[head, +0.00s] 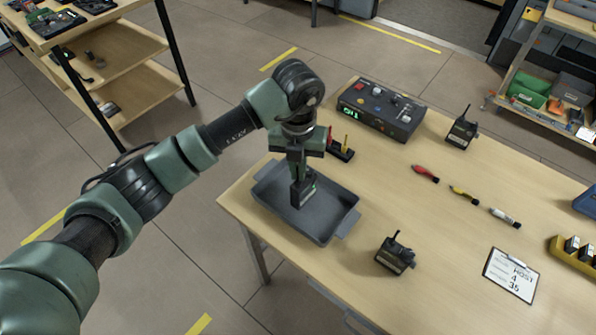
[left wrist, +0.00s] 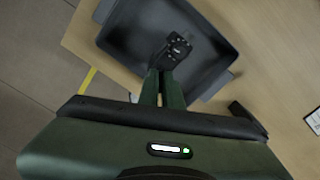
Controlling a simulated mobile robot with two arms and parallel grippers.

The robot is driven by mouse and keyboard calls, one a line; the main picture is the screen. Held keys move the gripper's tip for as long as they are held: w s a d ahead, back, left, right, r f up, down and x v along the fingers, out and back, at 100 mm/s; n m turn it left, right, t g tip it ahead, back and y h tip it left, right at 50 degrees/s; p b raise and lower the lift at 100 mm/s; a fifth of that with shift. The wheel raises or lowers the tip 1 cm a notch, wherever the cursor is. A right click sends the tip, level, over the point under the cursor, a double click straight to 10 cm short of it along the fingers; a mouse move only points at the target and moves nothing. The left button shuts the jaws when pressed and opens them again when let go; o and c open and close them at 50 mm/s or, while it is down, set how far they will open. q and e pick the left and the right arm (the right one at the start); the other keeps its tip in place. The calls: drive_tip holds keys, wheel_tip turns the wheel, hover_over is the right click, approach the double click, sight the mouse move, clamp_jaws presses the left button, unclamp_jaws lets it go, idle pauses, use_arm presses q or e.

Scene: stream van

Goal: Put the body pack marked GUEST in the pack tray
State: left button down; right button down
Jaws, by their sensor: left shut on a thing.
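My left gripper (head: 301,171) points down over the dark grey tray (head: 326,222) and is shut on a small black body pack (head: 303,192). The pack hangs upright inside the tray's outline; I cannot tell whether it touches the tray floor. Its label is not readable. The left wrist view shows the pack (left wrist: 176,47) between the fingertips (left wrist: 163,85), with the tray (left wrist: 130,32) behind it. Two other black packs with antennas stand on the table, one at the near side (head: 395,256) and one at the far side (head: 462,133). My right gripper is not in view.
A mixer-like box (head: 380,110) with a green display stands beyond the tray, with a small black rack (head: 341,151) before it. A red marker (head: 425,173), a yellow one and a white one lie mid-table. A clipboard (head: 511,275) reads HOST. A yellow holder (head: 572,255) sits at right.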

use_arm(q)
drive_tip(key=shift+f, duration=1.05)
drive_tip(key=c, duration=1.6)
unclamp_jaws()
